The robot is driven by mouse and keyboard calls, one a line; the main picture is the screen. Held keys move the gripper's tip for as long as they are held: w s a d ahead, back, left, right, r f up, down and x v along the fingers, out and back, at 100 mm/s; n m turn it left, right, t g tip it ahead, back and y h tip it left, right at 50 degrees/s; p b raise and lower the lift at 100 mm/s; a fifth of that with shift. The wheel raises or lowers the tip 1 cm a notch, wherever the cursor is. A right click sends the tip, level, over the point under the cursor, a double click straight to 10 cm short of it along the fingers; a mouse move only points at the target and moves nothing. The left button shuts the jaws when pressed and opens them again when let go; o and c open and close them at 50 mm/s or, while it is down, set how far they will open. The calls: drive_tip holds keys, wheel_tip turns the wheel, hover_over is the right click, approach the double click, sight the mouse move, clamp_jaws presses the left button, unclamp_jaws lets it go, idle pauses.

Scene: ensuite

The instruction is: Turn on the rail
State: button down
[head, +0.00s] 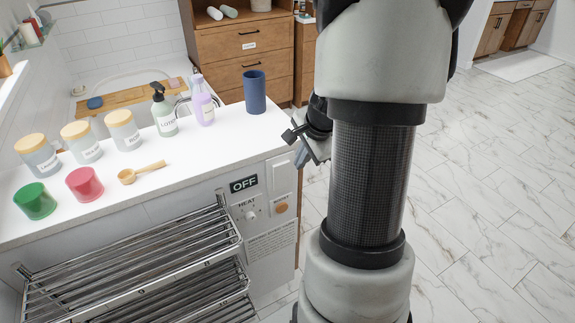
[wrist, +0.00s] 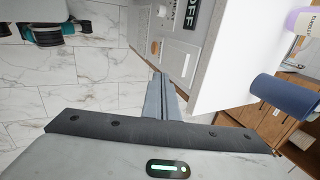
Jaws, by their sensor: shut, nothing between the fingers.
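The metal rail (head: 130,270) has several bars and sits below the counter at the lower left of the head view. In the wrist view the panel is turned sideways, with the white plate (wrist: 180,62) and the button (wrist: 155,47). My gripper (head: 302,157) is shut and empty, beside the panel's right edge near the plate. Its fingers (wrist: 160,80) point toward the panel; contact cannot be told.
Wooden drawers (head: 245,50) stand behind. The marble floor (head: 480,190) at right is clear.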

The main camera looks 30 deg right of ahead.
sight(285, 166)
drive_tip(key=w+f, duration=0.2)
drive_tip(key=f, duration=0.1)
drive_tip(key=w+f+b, duration=0.1)
drive_tip(key=w+f, duration=0.1)
drive_tip(key=f, duration=0.1)
drive_tip(key=w+f, duration=0.2)
drive_tip(key=w, duration=0.1)
drive_tip(key=shift+d+f+b, duration=0.15)
drive_tip(key=shift+f+b, duration=0.25)
drive_tip(key=shift+w, duration=0.45)
drive_tip(key=shift+r, duration=0.1)
drive_tip(key=r+p, duration=0.1)
drive_tip(key=p, duration=0.2)
drive_tip(key=shift+w+g+p, duration=0.3)
drive_tip(key=shift+w+p, duration=0.1)
drive_tip(key=shift+d+f, duration=0.1)
drive_tip(key=shift+f, duration=0.35)
drive_tip(key=shift+f+b, duration=0.1)
drive_tip(key=shift+b, duration=0.3)
